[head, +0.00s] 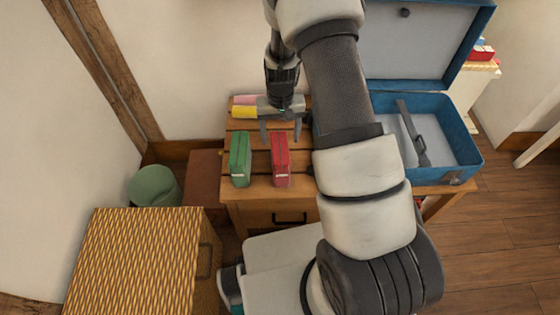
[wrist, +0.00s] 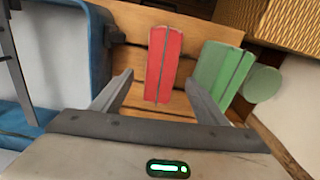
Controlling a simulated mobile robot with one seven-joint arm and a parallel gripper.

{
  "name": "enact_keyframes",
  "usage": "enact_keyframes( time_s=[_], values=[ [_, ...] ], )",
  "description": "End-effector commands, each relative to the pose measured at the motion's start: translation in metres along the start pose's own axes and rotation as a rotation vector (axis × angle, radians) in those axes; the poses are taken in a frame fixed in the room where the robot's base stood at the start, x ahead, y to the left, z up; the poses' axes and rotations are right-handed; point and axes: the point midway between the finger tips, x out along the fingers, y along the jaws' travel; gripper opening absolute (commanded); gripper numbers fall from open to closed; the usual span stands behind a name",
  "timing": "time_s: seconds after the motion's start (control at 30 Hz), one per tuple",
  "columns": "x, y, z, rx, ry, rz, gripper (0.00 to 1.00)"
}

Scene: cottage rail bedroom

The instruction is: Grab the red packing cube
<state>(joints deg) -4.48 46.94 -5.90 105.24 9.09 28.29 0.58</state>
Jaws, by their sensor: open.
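The red packing cube (head: 281,161) stands on the slatted wooden table in the head view, to the right of a green packing cube (head: 240,160). My gripper (head: 281,140) is open and empty, above the table just behind the red cube. In the wrist view the red cube (wrist: 163,65) lies ahead of the gap between my two fingers (wrist: 158,85), with a finger to either side of its near end. I cannot tell the exact height of the fingers over it. The green cube (wrist: 222,72) is close by on the right there.
An open blue suitcase (head: 460,150) stands on the right of the table (head: 255,200). Pink (head: 245,100) and yellow (head: 243,112) items lie behind my gripper.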

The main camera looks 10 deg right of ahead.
Motion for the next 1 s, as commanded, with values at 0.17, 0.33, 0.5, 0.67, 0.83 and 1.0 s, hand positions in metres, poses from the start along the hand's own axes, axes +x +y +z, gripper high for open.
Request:
enact_keyframes(
  time_s=[0.17, 0.33, 0.5, 0.67, 0.83, 1.0],
  values=[
    [0.013, 0.000, 0.000, 0.001, 0.000, 0.000, 0.67],
    [0.026, -0.001, 0.002, 0.001, -0.001, 0.000, 0.67],
    [0.053, -0.001, 0.005, 0.000, -0.002, 0.000, 0.67],
    [0.065, -0.001, 0.004, 0.000, 0.001, 0.000, 0.67],
    [0.064, -0.001, 0.004, 0.000, 0.001, 0.000, 0.67],
    [0.064, -0.001, 0.004, 0.000, 0.001, 0.000, 0.40]
  ],
)
